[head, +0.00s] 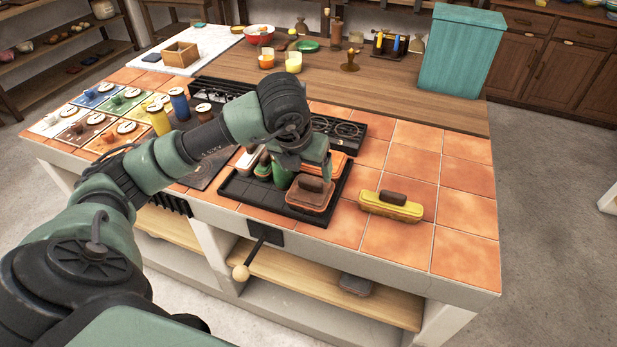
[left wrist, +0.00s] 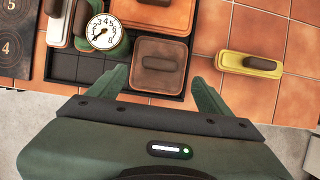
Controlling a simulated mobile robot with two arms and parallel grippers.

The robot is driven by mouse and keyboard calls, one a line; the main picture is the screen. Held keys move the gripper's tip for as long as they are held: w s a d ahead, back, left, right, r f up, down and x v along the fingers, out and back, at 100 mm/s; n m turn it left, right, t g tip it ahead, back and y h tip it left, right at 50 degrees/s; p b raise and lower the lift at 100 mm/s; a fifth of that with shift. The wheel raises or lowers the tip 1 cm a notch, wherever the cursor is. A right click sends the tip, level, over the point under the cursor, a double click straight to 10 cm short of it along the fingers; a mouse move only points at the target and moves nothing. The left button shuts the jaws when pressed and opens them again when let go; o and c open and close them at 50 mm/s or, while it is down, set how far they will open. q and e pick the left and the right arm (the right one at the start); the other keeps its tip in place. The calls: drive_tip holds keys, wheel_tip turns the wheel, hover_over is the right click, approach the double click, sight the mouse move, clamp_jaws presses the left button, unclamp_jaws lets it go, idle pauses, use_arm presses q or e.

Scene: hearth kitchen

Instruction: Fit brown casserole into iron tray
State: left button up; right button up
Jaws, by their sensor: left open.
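The brown casserole (head: 309,194), with a dark brown knob, sits at the near right corner of the black iron tray (head: 240,189). In the left wrist view the casserole (left wrist: 160,67) appears inside the tray's walls, and bare tray cells (left wrist: 75,67) show to its left. My left gripper (head: 304,175) is open over it. In the left wrist view the fingers of the gripper (left wrist: 163,82) are on either side of the casserole's near part, apart from each other with nothing clamped. Whether they touch its sides I cannot tell. My right gripper is not in view.
A yellow casserole (head: 391,206) stands on the tiles to the right. A handle (head: 249,256) sticks out below the counter's front edge.

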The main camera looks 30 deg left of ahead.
use_arm(q)
drive_tip(key=v, duration=0.5)
